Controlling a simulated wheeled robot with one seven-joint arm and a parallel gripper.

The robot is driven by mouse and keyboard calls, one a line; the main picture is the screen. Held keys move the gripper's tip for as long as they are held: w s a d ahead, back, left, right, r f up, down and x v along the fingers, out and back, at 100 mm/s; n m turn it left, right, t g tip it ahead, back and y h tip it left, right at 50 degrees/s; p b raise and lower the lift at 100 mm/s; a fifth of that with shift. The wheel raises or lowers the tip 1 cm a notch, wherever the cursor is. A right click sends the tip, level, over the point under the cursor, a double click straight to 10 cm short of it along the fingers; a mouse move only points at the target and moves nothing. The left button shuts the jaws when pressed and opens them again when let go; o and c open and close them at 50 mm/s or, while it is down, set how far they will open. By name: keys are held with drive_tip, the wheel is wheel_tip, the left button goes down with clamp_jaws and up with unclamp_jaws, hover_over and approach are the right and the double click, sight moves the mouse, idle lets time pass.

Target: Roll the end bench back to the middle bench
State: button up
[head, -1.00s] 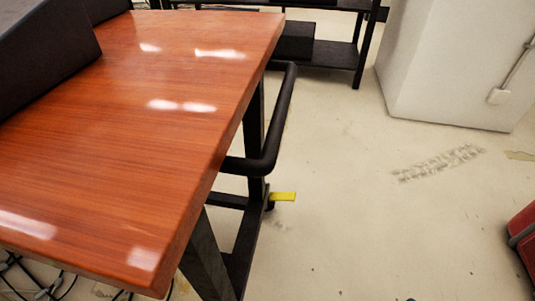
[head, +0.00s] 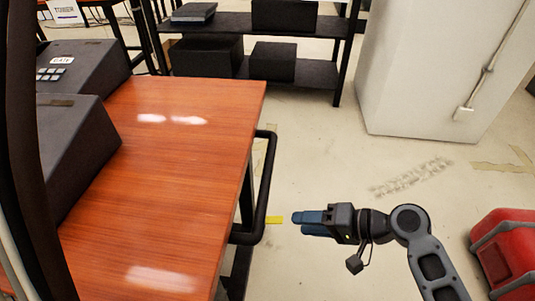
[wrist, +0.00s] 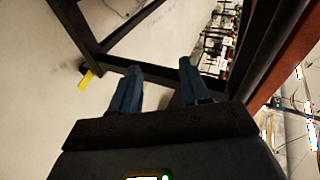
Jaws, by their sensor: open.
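A bench with a glossy reddish wood top (head: 165,170) fills the left of the head view. A black bar handle (head: 264,190) sticks out from its right end. A yellow tab (head: 275,220) shows low by its leg; it also shows in the wrist view (wrist: 86,79). My gripper (head: 296,217) is right of the handle, apart from it in the head view, pointing left toward the bench. In the wrist view its blue fingers (wrist: 160,76) are spread with nothing between them, facing the dark bench frame (wrist: 150,69). I cannot tell which is the middle bench.
Dark sloped consoles (head: 75,150) stand on the bench top. A black shelf (head: 225,22) with boxes is behind. A white cabinet (head: 420,70) stands at the back right, and a red case (head: 505,250) at the right edge. The floor between is clear.

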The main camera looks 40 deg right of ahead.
sight(268, 176)
drive_tip(key=w+d+r+n+y+p, duration=0.1)
drive_tip(key=w+r+y+p, duration=0.3)
drive_tip(key=r, duration=0.8)
drive_tip(key=shift+t+y, duration=0.3)
drive_tip(key=x, duration=0.2)
drive_tip(key=b+x, duration=0.1)
drive_tip(key=x, duration=0.2)
drive_tip(key=b+x, duration=0.1)
drive_tip(key=x, duration=0.2)
drive_tip(key=shift+w+d+f, duration=0.25)
drive_tip(key=shift+d, duration=0.15)
clamp_jaws()
